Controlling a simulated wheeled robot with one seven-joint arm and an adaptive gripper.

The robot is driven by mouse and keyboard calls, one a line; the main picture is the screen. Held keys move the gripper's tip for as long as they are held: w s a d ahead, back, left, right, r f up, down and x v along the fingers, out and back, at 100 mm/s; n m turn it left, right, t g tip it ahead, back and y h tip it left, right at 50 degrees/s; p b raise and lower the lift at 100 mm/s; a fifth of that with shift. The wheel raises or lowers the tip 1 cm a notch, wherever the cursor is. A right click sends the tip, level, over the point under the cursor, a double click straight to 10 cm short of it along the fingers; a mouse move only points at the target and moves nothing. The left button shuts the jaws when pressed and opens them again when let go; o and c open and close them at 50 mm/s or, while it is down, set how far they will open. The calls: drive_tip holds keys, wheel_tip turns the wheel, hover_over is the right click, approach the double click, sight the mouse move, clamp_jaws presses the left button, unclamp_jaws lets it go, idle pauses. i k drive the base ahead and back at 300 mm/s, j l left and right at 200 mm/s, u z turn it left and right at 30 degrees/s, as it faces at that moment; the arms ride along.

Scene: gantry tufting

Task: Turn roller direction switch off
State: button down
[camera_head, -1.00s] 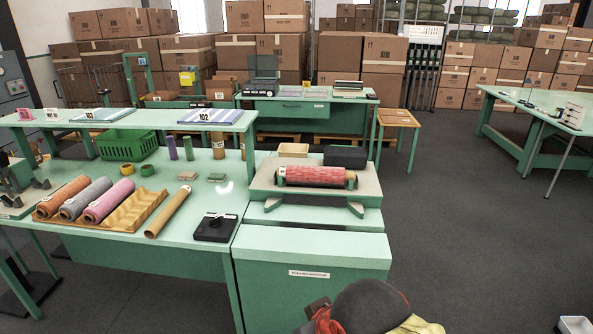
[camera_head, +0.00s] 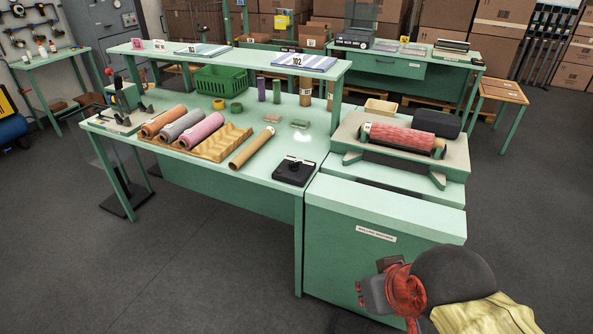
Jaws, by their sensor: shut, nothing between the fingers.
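A small black switch box (camera_head: 291,174) with a short knob or lever on top lies on the green table near its front right corner. It is the likely roller direction switch, but its setting is too small to read. The green rolling machine (camera_head: 330,232) stands to its right, with a red roll (camera_head: 398,138) lying in its top cradle. My gripper (camera_head: 372,294) is at the bottom right, in front of the machine's cabinet, seen partly from behind. It is shut and empty, well apart from the switch box.
The dark floor (camera_head: 150,270) in front is clear.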

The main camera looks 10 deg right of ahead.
sight(295, 166)
drive_tip(key=i, duration=0.95)
drive_tip(key=u, duration=0.05)
